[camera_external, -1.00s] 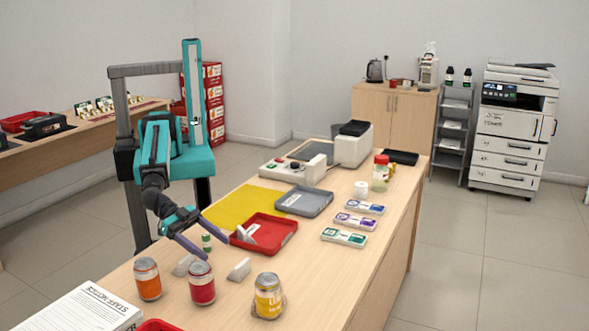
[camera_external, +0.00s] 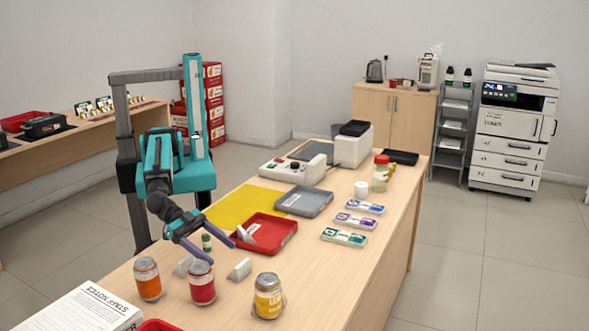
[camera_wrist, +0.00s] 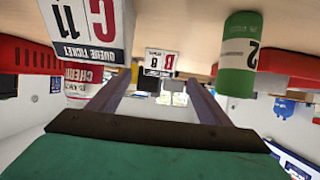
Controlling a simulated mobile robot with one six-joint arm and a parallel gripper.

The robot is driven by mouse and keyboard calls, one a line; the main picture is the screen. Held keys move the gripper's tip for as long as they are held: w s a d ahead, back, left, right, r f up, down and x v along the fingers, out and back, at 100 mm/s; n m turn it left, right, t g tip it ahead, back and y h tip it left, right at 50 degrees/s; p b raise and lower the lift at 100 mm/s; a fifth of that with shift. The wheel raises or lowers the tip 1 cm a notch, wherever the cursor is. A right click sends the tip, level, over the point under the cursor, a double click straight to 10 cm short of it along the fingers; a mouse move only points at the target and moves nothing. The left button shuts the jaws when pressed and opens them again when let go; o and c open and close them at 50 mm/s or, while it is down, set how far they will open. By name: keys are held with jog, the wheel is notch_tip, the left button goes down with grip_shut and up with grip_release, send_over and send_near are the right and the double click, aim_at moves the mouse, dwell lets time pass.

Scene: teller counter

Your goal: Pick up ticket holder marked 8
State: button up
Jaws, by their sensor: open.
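The ticket holder marked 8 is a small white block reading "B 8" (camera_wrist: 160,62), upside down in the wrist view and centred beyond my two fingers. In the outside view it appears to be the white block (camera_external: 239,269) on the counter, just ahead of the fingertips. My gripper (camera_external: 222,255) is low over the counter, open and empty. In the wrist view the fingers (camera_wrist: 160,92) stand either side of the holder's line, with the holder apart from them.
A holder marked "C 11" (camera_wrist: 88,25) and a green-labelled cylinder (camera_wrist: 238,58) flank the gripper closely. Orange (camera_external: 148,279), red (camera_external: 201,284) and yellow (camera_external: 268,296) cans stand nearby. A red tray (camera_external: 283,243) holding a white block lies just behind.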

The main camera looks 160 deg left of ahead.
aim_at(238, 266)
jog(key=shift+w+a+f+b, duration=0.25)
jog(key=shift+b, duration=0.85)
jog(key=shift+p+x, duration=0.4)
jog(key=shift+x, duration=0.6)
jog(key=shift+w+a, duration=0.25)
jog(key=shift+w, duration=0.05)
jog(key=shift+p+x, duration=0.5)
jog(key=shift+x, duration=2.1)
jog(key=shift+f, duration=0.15)
jog(key=c, duration=1.1)
jog(key=shift+c, duration=0.2)
